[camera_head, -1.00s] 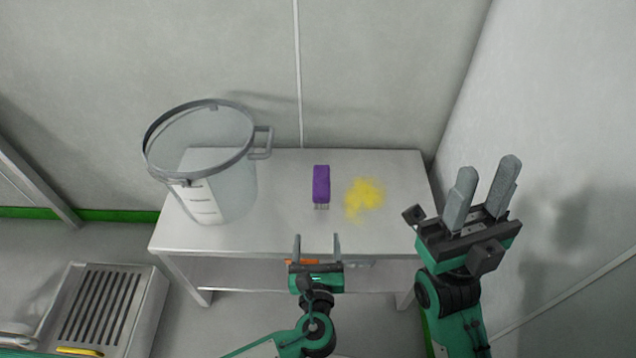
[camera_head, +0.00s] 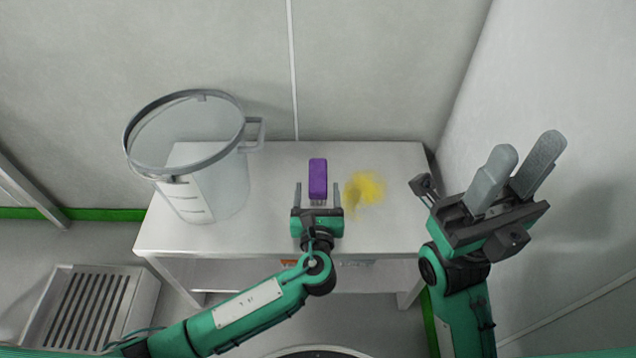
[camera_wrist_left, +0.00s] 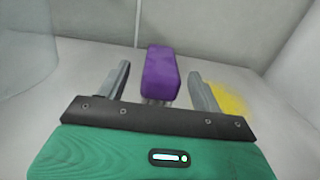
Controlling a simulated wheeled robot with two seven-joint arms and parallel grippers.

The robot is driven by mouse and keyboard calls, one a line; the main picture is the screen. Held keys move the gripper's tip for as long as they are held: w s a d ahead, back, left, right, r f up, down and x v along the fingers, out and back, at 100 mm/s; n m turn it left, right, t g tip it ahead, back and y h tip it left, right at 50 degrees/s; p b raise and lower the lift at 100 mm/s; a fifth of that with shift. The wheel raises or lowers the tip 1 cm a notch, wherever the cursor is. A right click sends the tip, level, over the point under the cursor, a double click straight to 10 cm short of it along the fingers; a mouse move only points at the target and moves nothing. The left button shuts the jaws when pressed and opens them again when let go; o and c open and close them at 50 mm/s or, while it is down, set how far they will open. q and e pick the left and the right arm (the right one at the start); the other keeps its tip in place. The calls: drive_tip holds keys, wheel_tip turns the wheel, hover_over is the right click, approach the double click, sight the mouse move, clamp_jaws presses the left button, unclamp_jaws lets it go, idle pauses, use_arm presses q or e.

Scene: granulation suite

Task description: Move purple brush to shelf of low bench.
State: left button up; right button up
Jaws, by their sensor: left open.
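The purple brush (camera_head: 318,178) lies on the top of the low bench (camera_head: 275,225), between the clear vessel and a yellow powder patch. My left gripper (camera_head: 317,190) is open at the brush's near end, with one finger on each side and a gap to both. In the left wrist view the brush (camera_wrist_left: 160,75) lies between and ahead of the fingers, its bristle end near the palm. The bench's lower shelf (camera_head: 240,298) shows only partly under the top, behind my left arm. My right gripper (camera_head: 515,175) is open and empty in the air to the right of the bench.
A large clear vessel (camera_head: 215,190) with a grey rim and side handle stands on the bench's left. Yellow powder (camera_head: 365,190) lies close to the right of my left gripper. Walls close off the back and right. A slatted metal unit (camera_head: 85,310) stands at lower left.

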sight(318, 178)
use_arm(q)
drive_tip(key=w+b, duration=0.1)
drive_tip(key=w, duration=0.3)
drive_tip(key=shift+d+f, duration=0.1)
drive_tip(key=c, duration=1.2)
drive_tip(key=shift+r, duration=0.2)
